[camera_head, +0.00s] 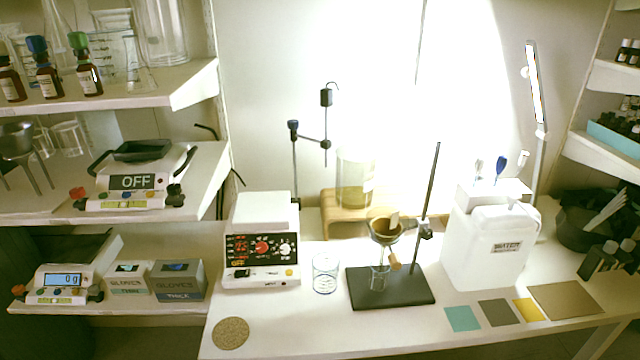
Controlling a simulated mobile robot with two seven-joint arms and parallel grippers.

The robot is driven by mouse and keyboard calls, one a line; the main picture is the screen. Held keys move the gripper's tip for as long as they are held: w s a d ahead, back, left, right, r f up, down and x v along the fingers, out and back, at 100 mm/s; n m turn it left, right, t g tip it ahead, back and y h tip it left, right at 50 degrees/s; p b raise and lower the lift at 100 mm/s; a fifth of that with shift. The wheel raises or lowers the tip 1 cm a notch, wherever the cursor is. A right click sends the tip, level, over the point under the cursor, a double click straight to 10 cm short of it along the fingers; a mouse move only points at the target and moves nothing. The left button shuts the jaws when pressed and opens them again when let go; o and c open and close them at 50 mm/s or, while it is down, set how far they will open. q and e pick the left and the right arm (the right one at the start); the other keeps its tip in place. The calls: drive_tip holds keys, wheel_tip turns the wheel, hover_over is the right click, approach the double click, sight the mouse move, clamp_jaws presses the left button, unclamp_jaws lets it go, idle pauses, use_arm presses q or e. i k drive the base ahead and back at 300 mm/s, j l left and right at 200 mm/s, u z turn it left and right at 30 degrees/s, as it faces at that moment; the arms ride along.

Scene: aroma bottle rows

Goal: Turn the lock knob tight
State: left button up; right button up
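A retort stand with a dark flat base (360,290) and a thin upright rod (432,180) stands on the white bench. A clamp (426,230) with a small knob sits on the rod; it is too small to tell whether the knob is tight. The clamp's arm reaches left to a funnel (384,228) with brown content, above a small glass vessel (379,278). Neither gripper is in view.
A control box (262,252) and an empty beaker (325,273) stand left of the stand base. A white canister (490,245) stands close on its right. A wooden riser (330,217) holds a large beaker behind. The bench front is mostly clear, with a round cork mat (230,333).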

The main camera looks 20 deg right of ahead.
sight(427, 234)
drive_tip(key=z, duration=1.25)
